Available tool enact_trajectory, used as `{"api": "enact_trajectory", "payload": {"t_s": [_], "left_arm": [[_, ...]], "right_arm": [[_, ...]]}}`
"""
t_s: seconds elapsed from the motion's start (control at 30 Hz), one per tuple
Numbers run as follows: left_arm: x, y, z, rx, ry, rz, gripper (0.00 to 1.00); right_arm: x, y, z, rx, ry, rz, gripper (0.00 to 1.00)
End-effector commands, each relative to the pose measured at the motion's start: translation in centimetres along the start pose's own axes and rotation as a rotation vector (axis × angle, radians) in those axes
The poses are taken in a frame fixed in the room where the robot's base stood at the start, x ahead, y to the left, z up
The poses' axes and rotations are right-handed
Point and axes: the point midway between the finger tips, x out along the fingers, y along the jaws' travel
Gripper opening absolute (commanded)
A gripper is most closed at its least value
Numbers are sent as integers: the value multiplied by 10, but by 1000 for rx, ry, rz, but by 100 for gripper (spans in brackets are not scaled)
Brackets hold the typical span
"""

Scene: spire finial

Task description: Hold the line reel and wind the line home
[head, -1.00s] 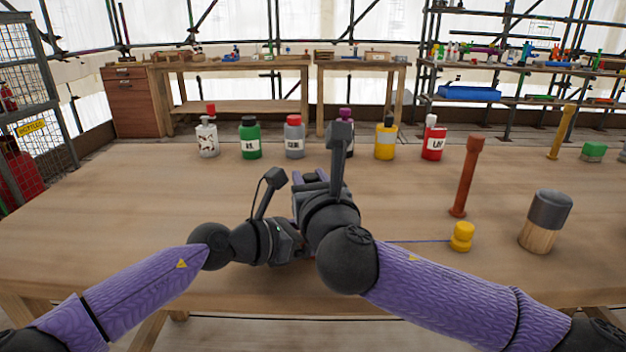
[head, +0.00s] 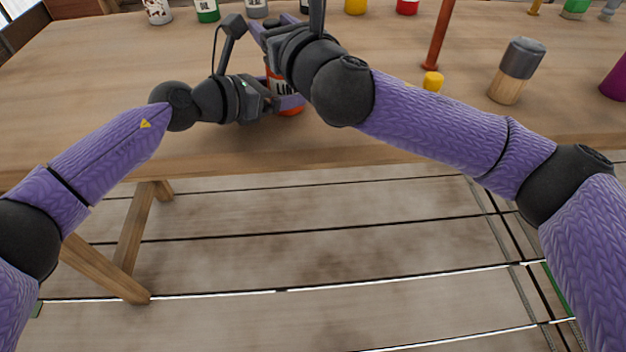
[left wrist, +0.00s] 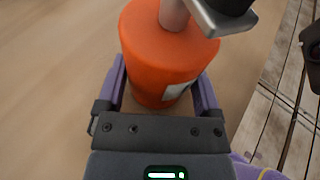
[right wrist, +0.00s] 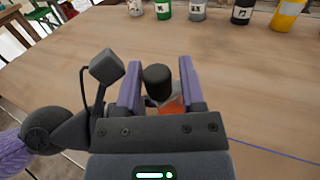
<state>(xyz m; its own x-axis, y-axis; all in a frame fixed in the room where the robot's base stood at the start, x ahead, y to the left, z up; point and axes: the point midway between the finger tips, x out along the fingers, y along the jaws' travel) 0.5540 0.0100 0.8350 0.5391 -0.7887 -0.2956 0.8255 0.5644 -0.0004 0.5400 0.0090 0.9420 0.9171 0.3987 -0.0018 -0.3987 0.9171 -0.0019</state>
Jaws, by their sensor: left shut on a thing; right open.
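The line reel (head: 288,108) is an orange drum with a white label, upright on the table near its front edge. My left gripper (head: 281,103) is shut on the drum, one finger on each side, as the left wrist view shows on the orange body (left wrist: 165,60). A grey crank arm (left wrist: 215,22) sits on top of the reel. My right gripper (right wrist: 160,82) is open above the reel, its fingers on either side of the black crank knob (right wrist: 158,78). A thin blue line (right wrist: 270,152) runs off to the right. A yellow bob (head: 432,82) stands right of the reel.
A red-brown post (head: 440,35) rises behind the bob. A mallet-like tool with a dark head (head: 520,60) stands to its right, and a purple object (head: 617,80) at the right edge. Several bottles (head: 207,10) line the back. The table (head: 110,70) is clear at left.

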Motion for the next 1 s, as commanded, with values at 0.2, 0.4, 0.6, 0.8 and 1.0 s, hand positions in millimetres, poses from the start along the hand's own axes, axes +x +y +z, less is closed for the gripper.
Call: {"api": "enact_trajectory", "payload": {"t_s": [0.2, 0.4, 0.6, 0.8, 1.0], "left_arm": [[0, 0, 0, 0, 0, 0, 51], [0, 0, 0, 0, 0, 0, 51], [0, 0, 0, 0, 0, 0, 51], [0, 0, 0, 0, 0, 0, 51], [0, 0, 0, 0, 0, 0, 51]], "right_arm": [[-52, -6, 0, 1, 0, 69, 50], [-108, -10, -1, 0, 1, 66, 50], [-124, -22, -40, 136, 146, -31, 50], [-133, -33, -94, 310, 337, -167, 50], [-139, -35, -150, 533, 501, -293, 50]]}}
